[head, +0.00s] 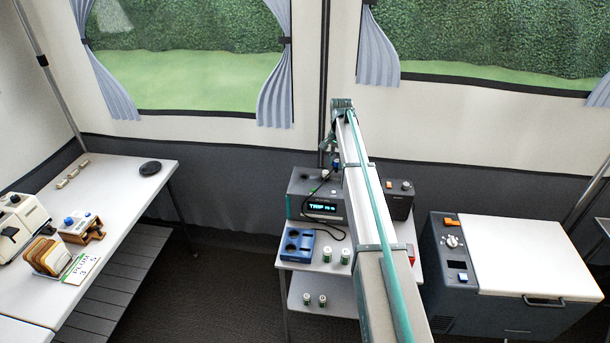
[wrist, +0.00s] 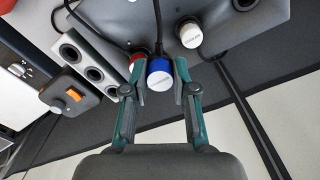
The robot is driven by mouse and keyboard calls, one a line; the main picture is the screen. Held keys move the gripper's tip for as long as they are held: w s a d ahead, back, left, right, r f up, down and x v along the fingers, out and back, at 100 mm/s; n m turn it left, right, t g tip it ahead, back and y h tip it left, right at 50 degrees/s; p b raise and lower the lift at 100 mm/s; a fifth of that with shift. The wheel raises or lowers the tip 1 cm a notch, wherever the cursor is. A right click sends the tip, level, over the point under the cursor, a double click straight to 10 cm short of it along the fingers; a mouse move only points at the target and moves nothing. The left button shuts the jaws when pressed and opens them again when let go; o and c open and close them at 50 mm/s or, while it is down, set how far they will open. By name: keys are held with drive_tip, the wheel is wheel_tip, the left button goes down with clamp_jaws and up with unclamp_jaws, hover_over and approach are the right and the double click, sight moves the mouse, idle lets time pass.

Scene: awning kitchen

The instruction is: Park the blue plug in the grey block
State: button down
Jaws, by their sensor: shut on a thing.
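The blue plug (wrist: 160,77) has a pale end face and a black cable, and sits between the two fingers of my gripper (wrist: 160,92) in the wrist view. My gripper is shut on it. In the head view a small blue spot at my gripper (head: 335,161) shows above the grey unit, mostly hidden by my arm. A grey block (wrist: 73,42) with several dark round holes lies to the left of my gripper in the wrist view. I cannot make the block out in the head view.
A red plug (wrist: 136,60) is close beside the left finger, partly hidden by it. A white-capped plug (wrist: 190,37) is up right. A dark box with an orange switch (wrist: 73,95) is at left. In the head view, a grey unit with a lit display (head: 322,208) stands behind a blue tray (head: 298,255).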

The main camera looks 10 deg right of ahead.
drive_tip(key=shift+s+d+f+b, duration=0.1)
drive_tip(key=shift+s+d+f, duration=0.65)
drive_tip(key=shift+d, duration=1.4)
drive_tip(key=shift+s+d+f+b, duration=0.25)
drive_tip(key=shift+s+d, duration=0.75)
drive_tip(key=shift+d, duration=1.2)
drive_tip(key=shift+s+d+f, duration=0.6)
drive_tip(key=shift+s+d, duration=0.3)
drive_tip(key=shift+d, duration=1.25)
drive_tip(key=shift+f+b, duration=0.5)
drive_tip(key=shift+f, duration=1.2)
drive_tip(key=c, duration=0.8)
unclamp_jaws()
drive_tip(key=shift+c, duration=0.2)
drive_tip(key=shift+o, duration=0.2)
drive_tip(key=shift+o, duration=0.9)
wheel_tip(320, 180, up, 7)
drive_tip(key=p, duration=0.3)
